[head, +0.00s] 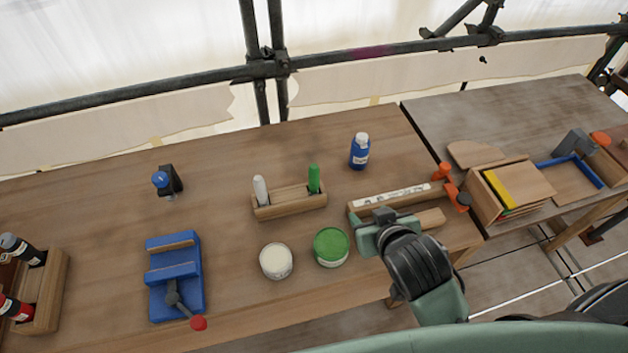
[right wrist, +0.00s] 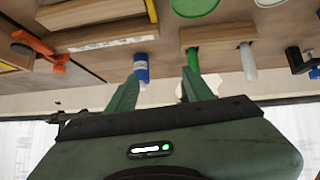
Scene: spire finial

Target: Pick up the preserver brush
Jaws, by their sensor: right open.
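Two brushes stand upright in a small wooden rack (head: 290,202): one with a green handle (head: 314,178) and one with a white handle (head: 260,189). I cannot read which is the preserver brush. My right gripper (head: 372,222) is to the right of the rack, beside the green can (head: 331,246). In the right wrist view the open, empty fingers (right wrist: 160,88) point toward the bench; the green-handled brush (right wrist: 191,58) shows just beyond one finger, and the white-handled brush (right wrist: 248,62) farther right. My left gripper is not in view.
A blue bottle (head: 360,151) stands behind my right gripper. A white can (head: 276,261) stands in front of the rack. A wooden piece with a labelled strip (head: 392,195) and orange clamp (head: 443,172) lie right. A blue vise (head: 174,277) is left. The bench's back left is mostly clear.

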